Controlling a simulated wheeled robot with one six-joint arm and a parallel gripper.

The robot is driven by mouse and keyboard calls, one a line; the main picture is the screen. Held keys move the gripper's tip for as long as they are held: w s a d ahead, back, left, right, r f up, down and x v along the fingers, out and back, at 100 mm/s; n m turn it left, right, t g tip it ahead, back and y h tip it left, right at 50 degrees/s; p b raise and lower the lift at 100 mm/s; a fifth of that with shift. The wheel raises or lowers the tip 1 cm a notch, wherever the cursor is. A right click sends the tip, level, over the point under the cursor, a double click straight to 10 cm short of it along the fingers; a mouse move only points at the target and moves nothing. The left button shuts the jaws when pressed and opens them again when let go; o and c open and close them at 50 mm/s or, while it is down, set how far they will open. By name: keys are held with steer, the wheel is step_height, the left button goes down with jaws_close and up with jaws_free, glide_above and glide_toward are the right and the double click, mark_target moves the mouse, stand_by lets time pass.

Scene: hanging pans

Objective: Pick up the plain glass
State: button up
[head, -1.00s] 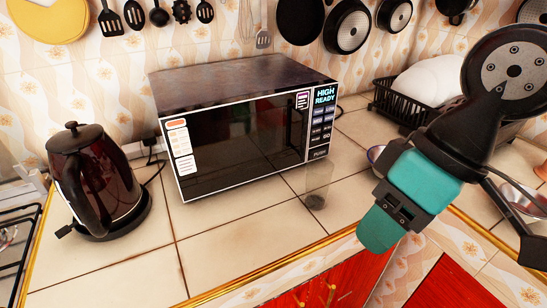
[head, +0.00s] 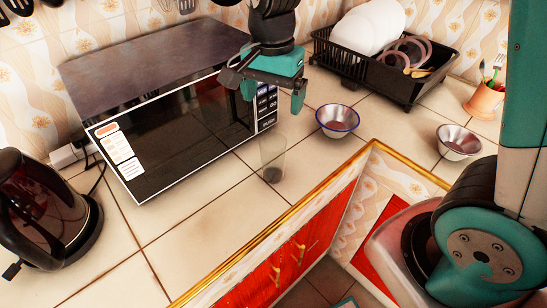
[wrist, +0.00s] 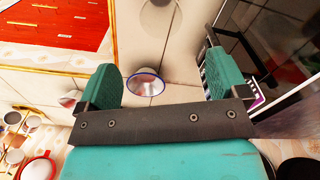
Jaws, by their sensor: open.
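The plain glass (head: 272,157) is clear and stands upright on the tiled counter, just right of the microwave's front corner. In the wrist view a faint clear round shape at the top edge, apparently the glass (wrist: 158,18), lies beyond the fingertips. My gripper (head: 273,94) is open and empty, above the counter over the microwave's right end and higher than the glass. The wrist view shows my gripper (wrist: 162,82) with its two green fingers wide apart and nothing held between them.
The microwave (head: 170,130) stands close left of the glass. A blue-rimmed bowl (head: 338,118) is to its right, and a second metal bowl (head: 459,142) lies further right. A black dish rack (head: 385,70) with plates stands behind. Bare counter (head: 215,205) lies in front, up to the gold edge.

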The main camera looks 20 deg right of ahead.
glide_above(273, 160)
steer(key=w+d, duration=0.1)
steer(key=w, duration=0.1)
step_height(273, 160, down, 9)
steer(key=shift+w+d+f+p, duration=0.15)
steer(key=shift+f+p, duration=0.45)
steer(key=shift+f, duration=1)
steer(key=shift+w+a+f+p, duration=0.1)
steer(key=shift+w+f+p, duration=0.35)
steer(key=shift+f, duration=1.1)
steer(key=shift+s, duration=0.2)
steer(key=c, duration=1)
steer(key=shift+c, duration=0.5)
steer(key=shift+r, duration=0.15)
